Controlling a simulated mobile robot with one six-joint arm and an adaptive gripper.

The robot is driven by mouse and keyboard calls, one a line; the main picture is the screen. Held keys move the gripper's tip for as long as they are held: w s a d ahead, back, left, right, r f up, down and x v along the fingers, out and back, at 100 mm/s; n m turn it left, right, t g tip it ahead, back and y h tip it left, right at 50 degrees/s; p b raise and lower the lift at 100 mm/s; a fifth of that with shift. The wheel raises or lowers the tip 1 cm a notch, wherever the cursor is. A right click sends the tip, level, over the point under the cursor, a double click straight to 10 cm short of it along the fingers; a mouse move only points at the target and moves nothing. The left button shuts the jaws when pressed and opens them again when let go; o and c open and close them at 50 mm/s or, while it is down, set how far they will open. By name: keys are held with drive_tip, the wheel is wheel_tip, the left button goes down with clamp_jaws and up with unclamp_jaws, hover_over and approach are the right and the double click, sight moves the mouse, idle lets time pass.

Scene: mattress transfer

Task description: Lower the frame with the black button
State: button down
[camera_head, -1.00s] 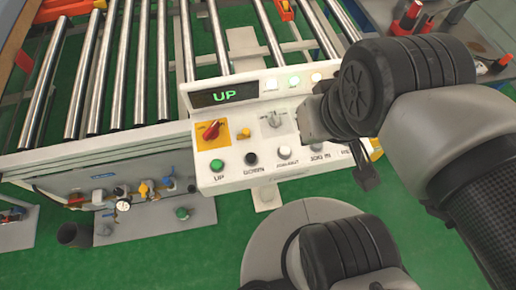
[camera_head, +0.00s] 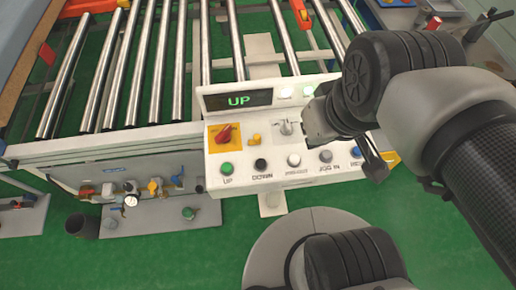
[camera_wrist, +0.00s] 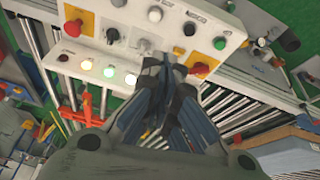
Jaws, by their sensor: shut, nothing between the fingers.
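The black button (camera_head: 261,164), labelled DOWN, sits in the front row of the white control panel (camera_head: 292,178), just right of the green UP button (camera_head: 227,168). The panel's display (camera_head: 238,100) reads UP in green. The roller frame (camera_head: 184,70) lies behind the panel. My gripper (camera_head: 378,172) is shut and empty, near the right end of the panel and right of the black button. In the wrist view, my gripper's fingers (camera_wrist: 166,66) point at the panel, and the black button (camera_wrist: 189,29) shows beyond their tips with a gap.
A red rotary switch (camera_head: 225,133) on a yellow plate, a small yellow knob (camera_head: 254,140) and a silver switch (camera_head: 286,127) stick up behind the button row. Valves and a gauge (camera_head: 131,200) are low left.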

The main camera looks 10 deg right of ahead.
drive_tip(key=w+a+f+n+g+p, duration=0.25)
drive_tip(key=w+a+n+p, duration=0.2)
drive_tip(key=w+n, duration=0.3)
drive_tip(key=n+g+y+p, duration=0.1)
drive_tip(key=n+g+p, duration=0.25)
drive_tip(key=n, duration=0.55)
hover_over(256, 163)
drive_tip(key=w+d, duration=0.2)
drive_tip(key=w+x, duration=0.1)
drive_tip(key=x, duration=0.6)
drive_tip(key=shift+d+f+t+p, duration=0.15)
drive_tip(key=shift+f+t+p, duration=0.25)
drive_tip(key=shift+p, duration=0.05)
drive_tip(key=shift+s, duration=0.1)
drive_tip(key=f+b, duration=0.1)
drive_tip(key=f, duration=0.3)
drive_tip(key=s+f+b, duration=0.1)
drive_tip(key=f, duration=0.4)
drive_tip(key=a+f+b, duration=0.1)
drive_tip(key=f, duration=0.4)
drive_tip(key=shift+s+a, duration=0.1)
drive_tip(key=shift+s, duration=0.05)
drive_tip(key=shift+r, duration=0.1)
